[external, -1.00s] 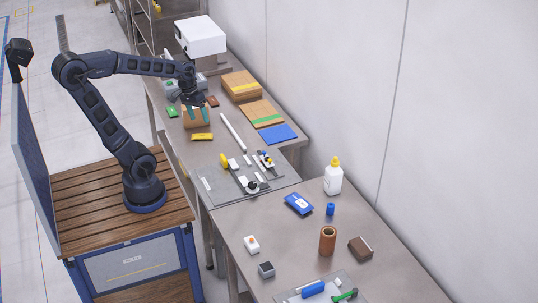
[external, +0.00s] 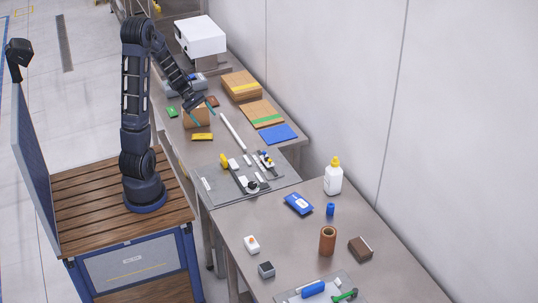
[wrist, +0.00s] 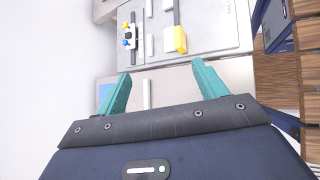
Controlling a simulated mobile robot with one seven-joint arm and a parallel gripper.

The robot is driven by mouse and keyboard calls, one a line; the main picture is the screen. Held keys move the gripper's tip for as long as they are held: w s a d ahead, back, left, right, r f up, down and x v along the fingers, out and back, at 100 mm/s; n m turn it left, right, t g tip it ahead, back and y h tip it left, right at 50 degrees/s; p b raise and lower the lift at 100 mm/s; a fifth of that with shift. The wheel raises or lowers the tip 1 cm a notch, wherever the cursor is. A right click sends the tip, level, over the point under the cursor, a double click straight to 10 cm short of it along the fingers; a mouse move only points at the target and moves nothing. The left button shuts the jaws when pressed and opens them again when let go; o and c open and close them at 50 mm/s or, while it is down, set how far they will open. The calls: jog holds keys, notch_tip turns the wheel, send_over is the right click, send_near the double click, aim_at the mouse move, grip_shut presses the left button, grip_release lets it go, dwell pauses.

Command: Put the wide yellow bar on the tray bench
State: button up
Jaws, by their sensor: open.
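A yellow bar (external: 202,137) with a dark mark lies flat on the far bench (external: 180,142), in front of an open cardboard box (external: 196,117). I do not make it out in the wrist view. My gripper (external: 204,110) is above the box, tilted, with its teal fingers apart and nothing seen between them. The fingers also show spread in the wrist view (wrist: 162,70). A grey plate (external: 212,190) with fixtures lies nearer on the bench. A rounded yellow piece (external: 223,160) stands on it and also shows in the wrist view (wrist: 175,40).
A long white bar (external: 232,132) and a blue sheet (external: 279,134) lie right of the yellow bar. The near bench (external: 290,245) holds a white bottle (external: 333,178) and a brown cylinder (external: 327,240).

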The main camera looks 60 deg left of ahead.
jog(key=s+a+f+n+t, duration=0.2)
jog(key=a+f+n+t, duration=0.2)
jog(key=a+f+n, duration=0.45)
jog(key=n+t+y, duration=0.3)
jog(key=n+t, duration=0.1)
jog(key=n, duration=0.1)
send_near(203, 135)
jog(key=shift+x, duration=3.95)
jog(key=c, duration=1.1)
jog(key=shift+c, duration=0.2)
